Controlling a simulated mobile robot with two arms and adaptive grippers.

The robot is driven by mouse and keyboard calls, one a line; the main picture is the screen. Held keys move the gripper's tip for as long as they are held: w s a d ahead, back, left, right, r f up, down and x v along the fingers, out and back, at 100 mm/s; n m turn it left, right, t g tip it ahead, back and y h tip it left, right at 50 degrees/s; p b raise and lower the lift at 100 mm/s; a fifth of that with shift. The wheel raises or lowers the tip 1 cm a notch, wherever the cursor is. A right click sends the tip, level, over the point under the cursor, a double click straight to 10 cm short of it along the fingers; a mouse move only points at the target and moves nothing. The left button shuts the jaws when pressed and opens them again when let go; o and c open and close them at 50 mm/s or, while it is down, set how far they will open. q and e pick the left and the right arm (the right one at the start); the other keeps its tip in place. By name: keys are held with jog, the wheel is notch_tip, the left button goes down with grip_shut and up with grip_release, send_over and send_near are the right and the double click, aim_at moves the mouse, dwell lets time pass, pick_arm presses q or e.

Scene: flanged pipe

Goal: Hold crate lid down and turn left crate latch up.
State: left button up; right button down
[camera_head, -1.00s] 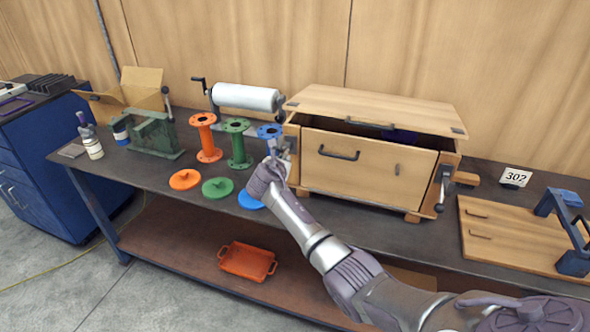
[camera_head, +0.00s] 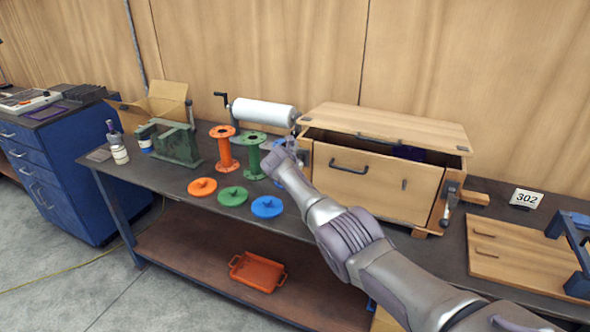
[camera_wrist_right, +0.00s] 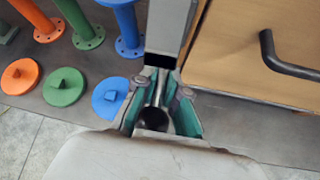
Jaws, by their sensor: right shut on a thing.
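The wooden crate (camera_head: 372,185) stands on the bench with its lid (camera_head: 390,124) on top; a dark gap shows under the lid's front edge. The right crate latch (camera_head: 449,207) hangs down on the crate's right side. My right gripper (camera_head: 279,158) is at the crate's front left corner. In the right wrist view its fingers (camera_wrist_right: 158,112) are shut around the left crate latch's lever, with the dark ball knob (camera_wrist_right: 152,119) between them. In the head view the gripper hides most of this latch. My left gripper is not in view.
Orange (camera_head: 225,150) and green (camera_head: 251,157) flanged pipes stand left of the crate, with a blue one mostly hidden behind my gripper. Orange, green and blue (camera_head: 266,207) discs lie in front. A wooden board (camera_head: 510,255) and a blue frame (camera_head: 570,240) are at the right.

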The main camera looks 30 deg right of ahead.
jog(key=c, duration=1.2)
grip_release()
jog(key=v, duration=1.2)
jog(key=shift+f, duration=0.1)
